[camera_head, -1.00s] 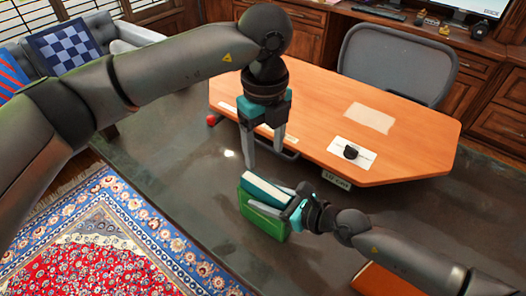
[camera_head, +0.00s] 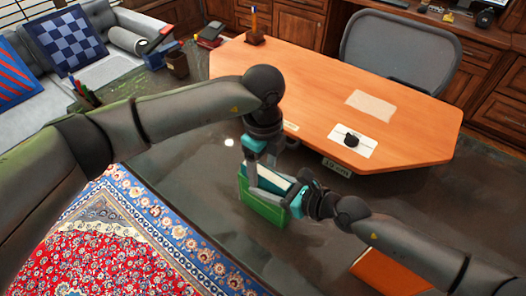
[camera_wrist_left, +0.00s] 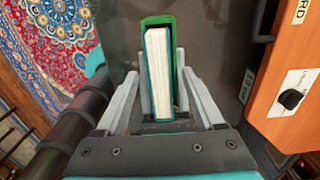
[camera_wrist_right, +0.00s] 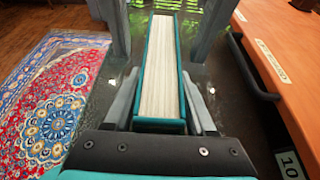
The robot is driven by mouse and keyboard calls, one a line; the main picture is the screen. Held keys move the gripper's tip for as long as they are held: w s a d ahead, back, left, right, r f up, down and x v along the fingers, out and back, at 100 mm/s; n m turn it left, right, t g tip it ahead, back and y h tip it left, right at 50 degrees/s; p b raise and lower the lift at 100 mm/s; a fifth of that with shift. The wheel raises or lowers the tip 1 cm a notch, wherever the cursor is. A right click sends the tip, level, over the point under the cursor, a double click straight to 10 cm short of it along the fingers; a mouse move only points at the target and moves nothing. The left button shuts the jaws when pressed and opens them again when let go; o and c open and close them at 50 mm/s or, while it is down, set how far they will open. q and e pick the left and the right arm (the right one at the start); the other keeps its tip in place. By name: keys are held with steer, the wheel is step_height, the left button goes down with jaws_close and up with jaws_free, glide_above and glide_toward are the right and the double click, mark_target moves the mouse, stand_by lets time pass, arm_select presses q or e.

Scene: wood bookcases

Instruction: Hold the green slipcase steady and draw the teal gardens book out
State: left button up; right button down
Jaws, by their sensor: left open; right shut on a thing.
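The green slipcase (camera_head: 262,210) stands on a dark glossy surface, low in the middle of the head view. The teal gardens book (camera_wrist_left: 159,75) sits in it with its pale page edges showing; one end stands clear of the green case in the right wrist view (camera_wrist_right: 158,80). My left gripper (camera_head: 260,186) is open above the slipcase, its fingers on either side of the case and apart from it in the left wrist view. My right gripper (camera_head: 288,198) is shut on the book's exposed end. The arms partly hide book and case in the head view.
A patterned rug (camera_head: 110,250) is at lower left. An orange thing (camera_head: 385,275) lies at lower right. Dark surface is free left and in front of the slipcase.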

arm_select(q)
steer(key=shift+f, duration=0.7)
steer(key=shift+c, duration=0.3)
jaws_close()
stand_by(0.7)
